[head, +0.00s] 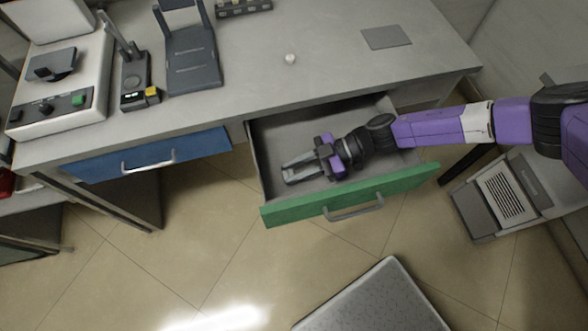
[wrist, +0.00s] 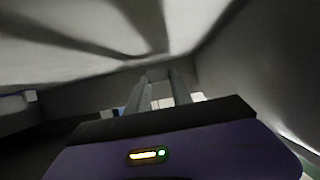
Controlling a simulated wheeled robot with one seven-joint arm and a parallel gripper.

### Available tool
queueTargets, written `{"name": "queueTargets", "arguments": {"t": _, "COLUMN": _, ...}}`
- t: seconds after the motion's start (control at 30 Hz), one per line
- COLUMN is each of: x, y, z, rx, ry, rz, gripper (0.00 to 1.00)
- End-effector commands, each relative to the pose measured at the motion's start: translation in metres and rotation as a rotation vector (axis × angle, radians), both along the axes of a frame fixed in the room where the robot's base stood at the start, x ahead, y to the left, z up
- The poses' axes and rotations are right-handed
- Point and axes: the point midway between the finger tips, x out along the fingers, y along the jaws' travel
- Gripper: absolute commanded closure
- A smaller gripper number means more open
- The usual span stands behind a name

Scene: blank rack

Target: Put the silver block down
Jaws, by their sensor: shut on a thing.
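My gripper (head: 289,171) is inside the open drawer with the green front (head: 340,198), low over the drawer's grey floor, with its fingers pointing left. It is shut on the silver block, which is hard to tell from the grey fingers in the head view. In the wrist view the fingers (wrist: 158,78) reach forward close to the drawer's inner walls, and the block is not clearly made out between them. I cannot tell whether the block touches the drawer floor.
The grey workbench (head: 250,80) stands above the drawer. A shut blue drawer (head: 150,157) is to the left. A small white knob-like thing (head: 291,58) and a flat grey plate (head: 386,37) lie on the bench. The drawer walls are close around my gripper.

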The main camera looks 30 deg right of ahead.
Motion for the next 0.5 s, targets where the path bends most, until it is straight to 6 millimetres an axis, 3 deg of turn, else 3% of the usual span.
{"name": "queueTargets", "arguments": {"t": 0.4, "x": -0.0001, "y": 0.0004, "z": -0.0093, "rx": 0.001, "ry": 0.000, "rz": 0.001, "gripper": 1.00}}
{"name": "queueTargets", "arguments": {"t": 0.43, "x": -0.0002, "y": 0.0003, "z": -0.0095, "rx": 0.000, "ry": 0.000, "rz": 0.001, "gripper": 0.71}}
{"name": "queueTargets", "arguments": {"t": 0.5, "x": -0.0002, "y": 0.0003, "z": -0.0095, "rx": 0.000, "ry": 0.000, "rz": 0.001, "gripper": 0.58}}
